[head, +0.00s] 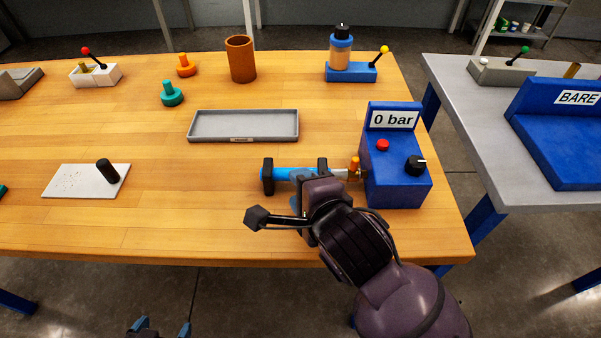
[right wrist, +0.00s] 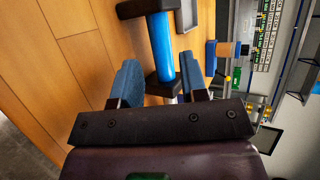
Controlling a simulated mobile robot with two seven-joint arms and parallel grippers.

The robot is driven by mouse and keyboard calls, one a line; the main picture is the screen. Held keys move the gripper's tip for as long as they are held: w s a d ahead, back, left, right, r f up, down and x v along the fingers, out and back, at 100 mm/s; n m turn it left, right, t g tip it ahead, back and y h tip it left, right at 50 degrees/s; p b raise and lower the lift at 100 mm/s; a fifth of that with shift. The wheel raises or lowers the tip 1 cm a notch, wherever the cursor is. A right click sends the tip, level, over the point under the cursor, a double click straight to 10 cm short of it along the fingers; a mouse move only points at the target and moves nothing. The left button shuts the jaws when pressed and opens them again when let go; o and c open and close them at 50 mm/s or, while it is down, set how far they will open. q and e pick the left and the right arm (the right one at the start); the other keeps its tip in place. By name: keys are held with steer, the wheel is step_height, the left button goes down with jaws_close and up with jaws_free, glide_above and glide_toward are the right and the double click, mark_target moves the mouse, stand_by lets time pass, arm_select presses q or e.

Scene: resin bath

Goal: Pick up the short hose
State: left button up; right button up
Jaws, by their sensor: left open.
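The short hose is a bright blue tube (head: 293,175) with black end pieces. It lies near the table's right side, in line with a fitting on the blue "0 bar" box (head: 396,160). The blue tube also shows in the right wrist view (right wrist: 161,45). My right gripper (right wrist: 158,80) has its blue fingers apart, one on each side of the hose's nearer black end; whether they press on it I cannot tell. In the head view my right arm hides part of this. My left gripper (head: 160,328) is open and empty at the bottom edge, off the table.
A grey tray (head: 243,137) lies behind the hose. A white plate (head: 85,181) with a black peg is at left. An orange knob (head: 185,65), a teal knob (head: 171,94) and a brown cup (head: 241,59) stand farther back. The front-middle tabletop is clear.

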steer(key=shift+x, duration=2.9)
steer(key=shift+d, duration=0.1)
